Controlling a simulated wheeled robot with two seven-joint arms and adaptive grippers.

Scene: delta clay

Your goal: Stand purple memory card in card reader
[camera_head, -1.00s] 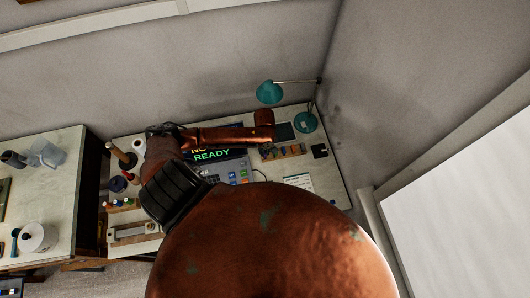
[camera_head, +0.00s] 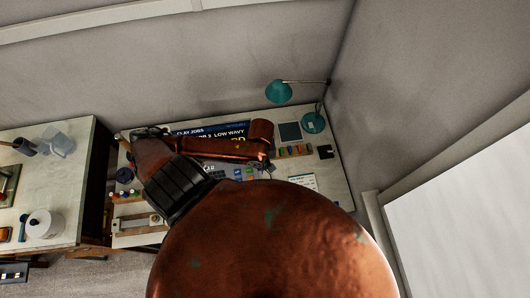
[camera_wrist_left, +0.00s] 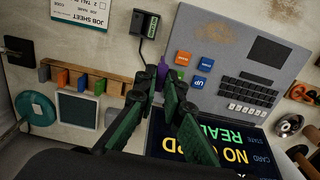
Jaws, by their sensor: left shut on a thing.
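My left gripper (camera_wrist_left: 163,76) is shut on a small purple memory card (camera_wrist_left: 163,68), which shows only as a sliver between the green fingertips in the left wrist view. The card reader seems to be the black box with a green label (camera_wrist_left: 145,23), with a cable, at the top of that view; the gripper is apart from it. In the head view my left arm reaches over the desk, and its fingertips (camera_head: 268,167) are small and dark there. I cannot make out the card or reader in that view. My right gripper is not in view.
A wooden rack (camera_wrist_left: 110,86) of coloured cards stands left of the gripper in the wrist view. A console with coloured keys and a keyboard (camera_wrist_left: 245,90) lies to the right, by a "NO CARD" screen (camera_wrist_left: 225,150). A teal lamp (camera_head: 312,123) and job sheet (camera_head: 302,181) are at right.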

